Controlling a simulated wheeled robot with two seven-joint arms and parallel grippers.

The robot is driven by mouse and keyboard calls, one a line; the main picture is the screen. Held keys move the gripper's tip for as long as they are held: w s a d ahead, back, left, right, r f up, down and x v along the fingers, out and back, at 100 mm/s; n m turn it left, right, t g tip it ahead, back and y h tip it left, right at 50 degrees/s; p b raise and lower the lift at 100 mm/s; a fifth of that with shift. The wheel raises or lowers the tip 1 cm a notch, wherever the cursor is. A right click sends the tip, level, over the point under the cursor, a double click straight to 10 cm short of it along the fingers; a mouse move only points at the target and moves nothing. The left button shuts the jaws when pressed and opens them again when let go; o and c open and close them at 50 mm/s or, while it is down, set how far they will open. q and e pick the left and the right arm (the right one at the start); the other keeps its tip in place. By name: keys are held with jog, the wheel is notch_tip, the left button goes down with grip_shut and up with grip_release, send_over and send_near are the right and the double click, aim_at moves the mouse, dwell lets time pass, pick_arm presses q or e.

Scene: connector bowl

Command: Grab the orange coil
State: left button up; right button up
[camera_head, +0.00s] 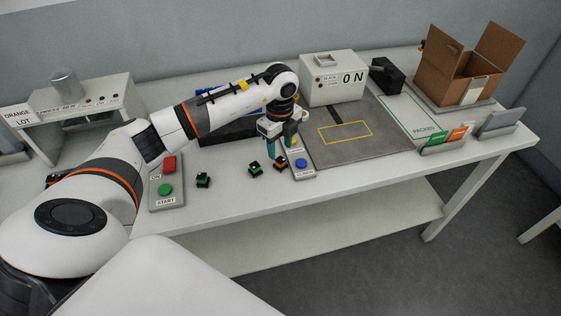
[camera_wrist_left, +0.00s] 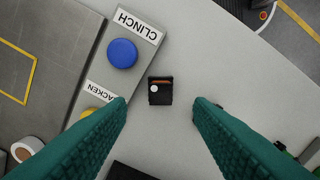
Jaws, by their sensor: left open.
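The orange coil (camera_head: 281,162) is a small black block with an orange part, lying on the white table beside the button panel. In the left wrist view the coil (camera_wrist_left: 160,91) shows as a dark block with an orange-brown band and a white dot. My left gripper (camera_head: 281,149) points down above it. Its teal fingers are open, and in the wrist view the coil appears between and just beyond the fingertips (camera_wrist_left: 160,103). It is not held. My right gripper is not in view.
Two black blocks with green parts, one near (camera_head: 254,168) and one farther left (camera_head: 203,180), lie on the table. A panel with a blue button (camera_head: 302,163) stands close to the coil's right. A start panel (camera_head: 167,200) is at left. The table's front edge is near.

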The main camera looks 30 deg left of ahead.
aim_at(281, 159)
pick_arm(q)
jog(key=shift+d+f+p, duration=0.1)
jog(key=shift+f+p, duration=0.5)
jog(key=shift+f, duration=1.7)
grip_shut()
